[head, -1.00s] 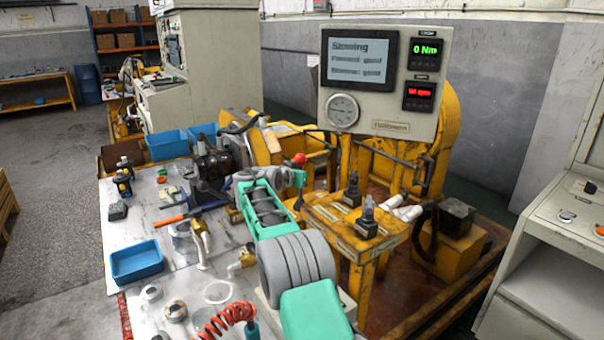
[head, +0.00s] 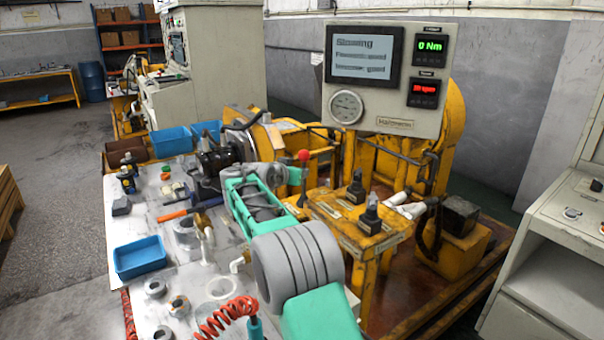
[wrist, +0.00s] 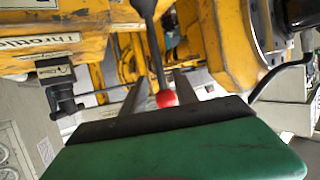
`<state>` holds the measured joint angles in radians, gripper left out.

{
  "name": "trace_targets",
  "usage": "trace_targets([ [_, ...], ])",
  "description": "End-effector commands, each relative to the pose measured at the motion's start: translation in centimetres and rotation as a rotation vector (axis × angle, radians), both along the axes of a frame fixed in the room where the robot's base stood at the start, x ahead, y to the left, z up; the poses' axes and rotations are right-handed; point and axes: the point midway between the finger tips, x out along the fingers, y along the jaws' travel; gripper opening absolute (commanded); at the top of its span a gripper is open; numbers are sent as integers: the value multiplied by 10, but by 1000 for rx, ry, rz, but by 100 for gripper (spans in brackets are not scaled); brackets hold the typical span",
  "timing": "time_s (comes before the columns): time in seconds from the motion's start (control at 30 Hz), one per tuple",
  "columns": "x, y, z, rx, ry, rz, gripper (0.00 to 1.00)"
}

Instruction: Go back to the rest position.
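My gripper (head: 293,176) is at the hydraulic test stand, beside the red-knobbed lever (head: 304,156). In the wrist view, the fingers of my gripper (wrist: 160,84) stand apart, and the red knob (wrist: 166,98) shows between them with gaps on both sides. The gripper looks open and empty. My arm reaches from the bottom of the head view over the front of the bench. Whether a finger touches the lever cannot be told.
The display panel (head: 384,78) reads "Slowing" and 0 Nm. A yellow stand with two black joysticks (head: 370,215) is just right of the arm. The worktable (head: 140,212) on the left holds a blue bin (head: 139,258), loose parts and a motor (head: 215,155).

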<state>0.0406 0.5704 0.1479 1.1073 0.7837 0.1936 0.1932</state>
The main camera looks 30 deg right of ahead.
Motion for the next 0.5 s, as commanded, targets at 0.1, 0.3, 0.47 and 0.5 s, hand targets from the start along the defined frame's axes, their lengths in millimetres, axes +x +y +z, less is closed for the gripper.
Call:
trace_targets([
  [0.1,-9,11,5,0,1,0,35],
  [0.3,-12,14,6,0,2,-1,35],
  [0.47,-11,14,6,0,2,-1,35],
  [0.5,-12,14,6,0,1,0,35],
])
